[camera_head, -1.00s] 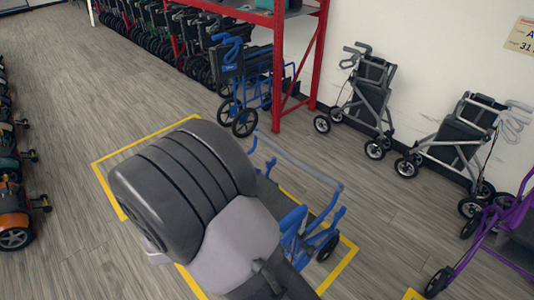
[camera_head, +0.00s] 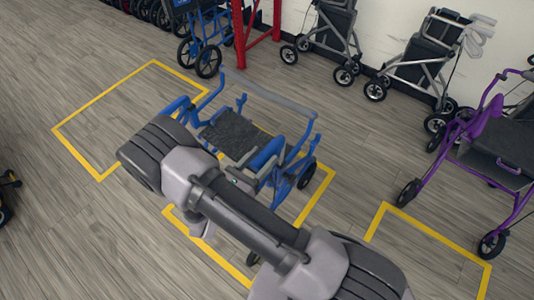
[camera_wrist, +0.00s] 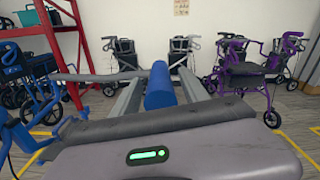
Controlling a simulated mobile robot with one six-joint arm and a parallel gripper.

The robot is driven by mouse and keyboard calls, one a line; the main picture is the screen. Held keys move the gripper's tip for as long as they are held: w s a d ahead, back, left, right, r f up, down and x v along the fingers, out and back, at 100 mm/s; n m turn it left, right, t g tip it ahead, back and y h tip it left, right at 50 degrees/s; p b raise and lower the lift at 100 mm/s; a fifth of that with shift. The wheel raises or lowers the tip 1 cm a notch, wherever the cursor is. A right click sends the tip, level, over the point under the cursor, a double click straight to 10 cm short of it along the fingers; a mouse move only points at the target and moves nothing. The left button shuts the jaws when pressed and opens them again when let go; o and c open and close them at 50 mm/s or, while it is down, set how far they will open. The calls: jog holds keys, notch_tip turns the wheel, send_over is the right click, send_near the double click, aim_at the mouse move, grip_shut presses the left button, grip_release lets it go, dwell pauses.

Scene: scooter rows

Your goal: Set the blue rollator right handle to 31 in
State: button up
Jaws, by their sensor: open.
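The blue rollator (camera_head: 231,134) stands inside a yellow floor outline, with a dark seat and a grey bent back bar (camera_head: 271,95). Its right handle, a thick blue grip (camera_head: 268,152), shows in the head view close to the end of my arm. In the wrist view the blue grip (camera_wrist: 160,92) lies lengthwise between the two grey fingers of my gripper (camera_wrist: 162,78). The fingers are open, one on each side, with gaps visible; I cannot tell whether either touches it. The left handle (camera_head: 177,104) is at left. My arm hides part of the rollator's lower frame.
A purple rollator (camera_head: 497,150) stands at the right beside another yellow outline. Grey rollators (camera_head: 425,58) line the wall. A red rack post (camera_wrist: 67,60) and blue wheelchair (camera_head: 200,35) stand behind.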

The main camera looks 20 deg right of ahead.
jog(key=shift+x, duration=1.35)
grip_shut()
dwell(0.4)
